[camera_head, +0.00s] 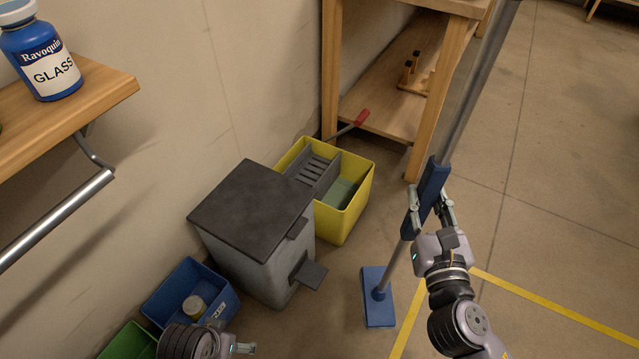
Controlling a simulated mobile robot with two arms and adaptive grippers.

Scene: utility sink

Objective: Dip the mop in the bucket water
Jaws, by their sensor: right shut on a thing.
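The mop (378,312) has a flat blue head, a long grey pole and a blue grip sleeve. My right gripper (430,200) is shut on the blue sleeve, and the pole leans up to the right. The mop head is low, at or near the floor; I cannot tell if it touches. The yellow bucket (342,222) stands behind and left of the mop head, apart from it. It has a grey slotted wringer (316,172) and greenish water (342,192) inside. My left gripper (243,348) shows partly at the bottom edge, its opening unclear.
A grey pedal bin (262,235) stands left of the bucket. A blue bin (175,298) holding a can and a green bin (128,344) stand lower left. A wooden shelf (372,135) and red-ended tool (361,118) are behind. Floor at right is open.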

